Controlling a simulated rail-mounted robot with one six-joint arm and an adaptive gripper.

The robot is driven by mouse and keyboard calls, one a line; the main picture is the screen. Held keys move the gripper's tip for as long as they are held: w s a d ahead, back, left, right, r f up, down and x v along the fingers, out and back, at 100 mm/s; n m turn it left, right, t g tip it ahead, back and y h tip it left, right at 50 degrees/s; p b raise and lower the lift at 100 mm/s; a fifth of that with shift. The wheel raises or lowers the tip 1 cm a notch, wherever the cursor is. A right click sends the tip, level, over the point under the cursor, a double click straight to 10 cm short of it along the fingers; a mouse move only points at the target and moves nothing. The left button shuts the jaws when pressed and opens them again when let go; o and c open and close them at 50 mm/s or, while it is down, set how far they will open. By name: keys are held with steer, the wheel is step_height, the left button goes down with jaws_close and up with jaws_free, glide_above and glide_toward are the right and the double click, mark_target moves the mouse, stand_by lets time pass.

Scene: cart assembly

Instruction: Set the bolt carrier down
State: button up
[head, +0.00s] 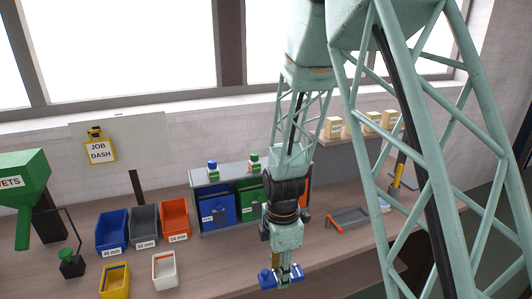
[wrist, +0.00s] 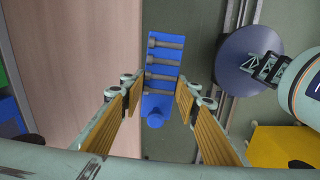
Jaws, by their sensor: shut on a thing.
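The blue bolt carrier (head: 266,279) hangs below my gripper (head: 283,270) in the head view, close to the bench's front edge. In the wrist view the carrier (wrist: 152,106) is a long blue holder with several grey bolts lying across it in a row and a round blue knob at its near end. My gripper's padded fingers (wrist: 159,92) stand on either side of it and hold it. From above, the carrier shows just right of the bench edge, over the green floor. The exact contact of the fingers is hard to see.
The wooden bench (wrist: 75,65) has bare room near its front. Blue, grey and orange bins (head: 174,219), a yellow bin (head: 115,282) and a white bin (head: 164,270) stand left. A round dark disc (wrist: 248,62) stands by the floor rail.

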steer(key=shift+w+d+m, duration=0.5)
steer(key=shift+w+m, duration=0.2)
steer(key=w+d+m, duration=0.2)
steer(key=m, duration=0.1)
steer(key=w+d+m, duration=0.2)
steer(key=w+m, duration=0.1)
steer(key=w+d+m, duration=0.2)
steer(key=w+m, duration=0.1)
steer(key=shift+w+d+r+b, duration=0.15)
steer(key=shift+w+r+b, duration=0.1)
steer(key=shift+b, duration=0.1)
steer(key=w+d+m, duration=0.2)
steer(key=m, duration=0.1)
steer(key=w+d+m, duration=0.2)
steer(key=d+m, duration=0.1)
steer(key=w+d+r+m, duration=0.1)
steer(key=w+d+m, duration=0.2)
steer(key=shift+w+d+m+b, duration=0.3)
steer(key=shift+w+d+m, duration=0.25)
steer(key=shift+d+m, duration=0.35)
steer(key=shift+r, duration=0.1)
